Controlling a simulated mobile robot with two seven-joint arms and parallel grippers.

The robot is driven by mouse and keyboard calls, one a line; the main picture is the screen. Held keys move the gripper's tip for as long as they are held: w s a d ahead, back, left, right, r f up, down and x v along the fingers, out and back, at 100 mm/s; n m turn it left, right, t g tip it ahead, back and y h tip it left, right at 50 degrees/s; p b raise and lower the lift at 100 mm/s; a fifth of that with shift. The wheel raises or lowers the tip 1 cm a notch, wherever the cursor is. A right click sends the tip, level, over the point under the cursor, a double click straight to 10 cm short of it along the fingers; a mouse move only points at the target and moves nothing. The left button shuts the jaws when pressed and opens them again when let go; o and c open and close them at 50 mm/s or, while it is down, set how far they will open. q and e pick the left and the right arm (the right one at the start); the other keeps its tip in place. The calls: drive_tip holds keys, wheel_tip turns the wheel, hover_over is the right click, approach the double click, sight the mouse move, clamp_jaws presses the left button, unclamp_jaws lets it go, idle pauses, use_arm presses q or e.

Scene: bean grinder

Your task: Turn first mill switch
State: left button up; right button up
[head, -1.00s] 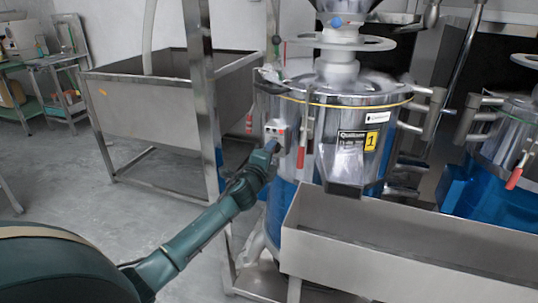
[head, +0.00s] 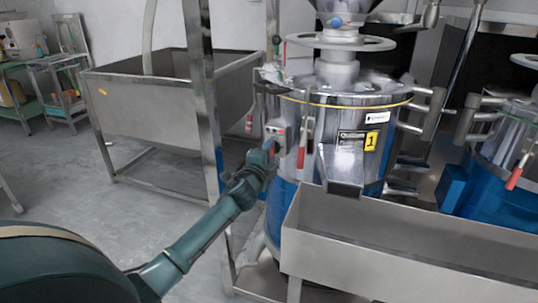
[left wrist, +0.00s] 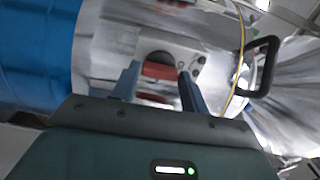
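The first mill (head: 345,125) is a shiny steel drum with a blue lower part and a yellow "1" label. Its switch box (head: 275,131) is a small light box on the drum's left side. My left gripper (head: 269,146) is right at the box and hides part of it. In the left wrist view the left gripper (left wrist: 160,85) has its two fingers apart, with the red switch part (left wrist: 158,71) showing between them. I cannot tell whether the fingers touch it. My right gripper is not in view.
A long steel trough (head: 400,245) stands in front of the mill. A red-handled lever (head: 301,150) hangs just right of the switch box. A steel sink (head: 140,105) is behind on the left, and a second mill (head: 510,160) is at the right.

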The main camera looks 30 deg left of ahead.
use_arm(q)
drive_tip(key=o, duration=0.4)
drive_tip(key=shift+c, duration=0.2)
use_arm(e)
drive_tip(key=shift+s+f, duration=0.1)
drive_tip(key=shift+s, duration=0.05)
use_arm(q)
drive_tip(key=shift+s, duration=0.1)
drive_tip(key=p+v, duration=0.1)
drive_tip(key=v, duration=1.2)
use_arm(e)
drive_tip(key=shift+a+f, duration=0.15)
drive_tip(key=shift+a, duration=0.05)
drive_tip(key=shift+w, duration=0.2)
